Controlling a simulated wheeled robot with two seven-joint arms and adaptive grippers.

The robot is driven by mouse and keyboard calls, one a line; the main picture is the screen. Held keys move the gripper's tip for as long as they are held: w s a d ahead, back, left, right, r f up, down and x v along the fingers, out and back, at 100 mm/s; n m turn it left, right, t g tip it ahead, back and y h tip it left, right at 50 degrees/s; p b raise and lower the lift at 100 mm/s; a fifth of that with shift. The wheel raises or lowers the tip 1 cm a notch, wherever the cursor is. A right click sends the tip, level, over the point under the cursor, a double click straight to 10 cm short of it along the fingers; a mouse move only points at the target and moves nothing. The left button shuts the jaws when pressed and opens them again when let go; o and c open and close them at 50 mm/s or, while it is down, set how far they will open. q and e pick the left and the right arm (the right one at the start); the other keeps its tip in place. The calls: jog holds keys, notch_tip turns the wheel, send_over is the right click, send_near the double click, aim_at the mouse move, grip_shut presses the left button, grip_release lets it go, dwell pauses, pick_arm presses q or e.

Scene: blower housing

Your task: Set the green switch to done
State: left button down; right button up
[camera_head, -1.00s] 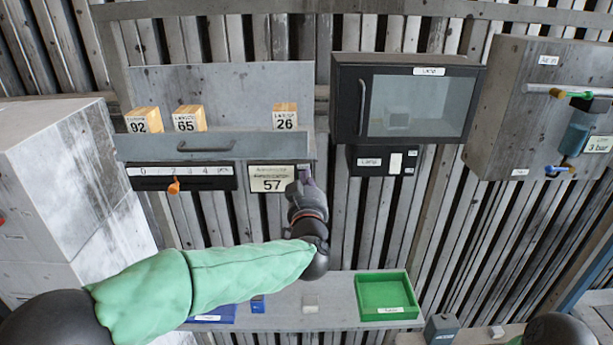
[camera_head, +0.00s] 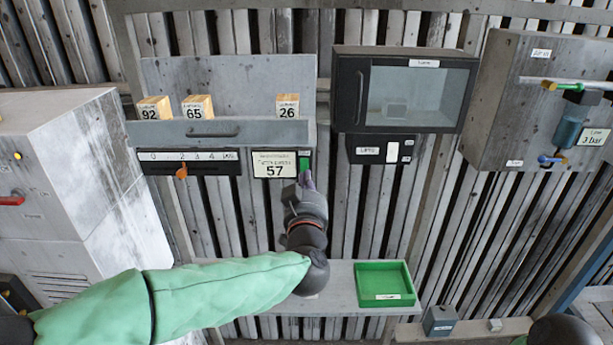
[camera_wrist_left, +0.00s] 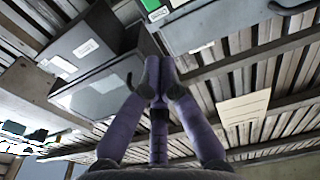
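A small green patch near the top edge there looks like the switch (camera_wrist_left: 150,5). The switch's exact setting and small lettering are unreadable. My right gripper is out of view.
A slider scale with an orange knob (camera_head: 181,172) is left of the sign. Above is a grey drawer (camera_head: 222,131) with numbered wooden blocks. A black glass-door cabinet (camera_head: 366,102) hangs to the right. A green tray (camera_head: 407,299) lies on the shelf below.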

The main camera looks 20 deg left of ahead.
pick_arm(q)
jog(key=s, duration=0.2)
jog(key=s+d, duration=0.1)
jog(key=shift+s+r, duration=0.35)
jog(key=shift+r, duration=0.05)
jog(key=shift+s+d, duration=0.1)
jog(key=shift+d, duration=0.05)
